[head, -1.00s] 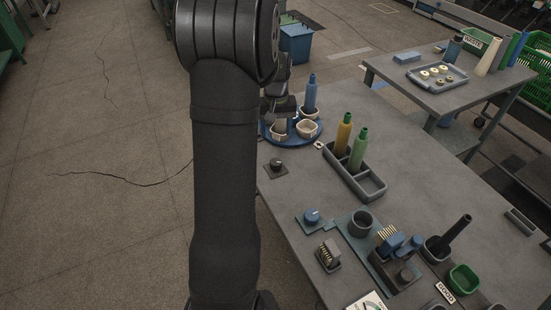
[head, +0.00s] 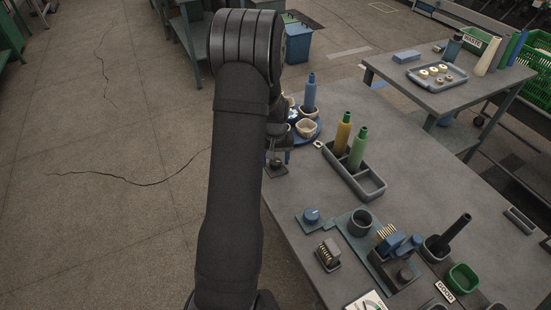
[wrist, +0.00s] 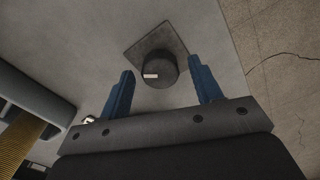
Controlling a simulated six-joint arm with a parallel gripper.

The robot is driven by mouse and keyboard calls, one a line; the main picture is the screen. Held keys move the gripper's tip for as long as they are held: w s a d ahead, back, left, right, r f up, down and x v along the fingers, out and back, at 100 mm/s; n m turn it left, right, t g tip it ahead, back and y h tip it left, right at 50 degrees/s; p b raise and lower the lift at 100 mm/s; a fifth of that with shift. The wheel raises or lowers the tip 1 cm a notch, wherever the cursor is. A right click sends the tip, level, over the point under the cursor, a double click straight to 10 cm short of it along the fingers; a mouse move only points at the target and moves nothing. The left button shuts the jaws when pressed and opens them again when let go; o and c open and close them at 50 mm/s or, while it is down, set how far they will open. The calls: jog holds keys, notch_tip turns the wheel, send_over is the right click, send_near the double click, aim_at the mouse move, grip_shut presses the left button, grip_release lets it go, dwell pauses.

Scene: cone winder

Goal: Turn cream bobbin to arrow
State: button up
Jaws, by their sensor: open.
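The blue turntable (head: 313,136) stands at the table's far left corner, partly hidden behind my arm. It carries cream cups (head: 307,127) and an upright blue bobbin (head: 309,94); I cannot make out a cream bobbin or an arrow. A black knob (wrist: 165,65) with a white mark sits on a dark square plate (wrist: 135,51). The knob also shows in the head view (head: 277,168), just in front of the turntable. My gripper (wrist: 164,80) is open and empty, its blue fingers apart on either side of the knob in the wrist view. I see no contact.
A grey divided tray (head: 372,188) holds a yellow bobbin (head: 342,133) and a green bobbin (head: 358,147), right of the turntable. A blue knob (head: 311,216) and several fixtures stand nearer the front. The table is bare between the black and blue knobs.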

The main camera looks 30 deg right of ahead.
jog(key=c, duration=1)
jog(key=shift+n, duration=3.4)
jog(key=o, duration=1)
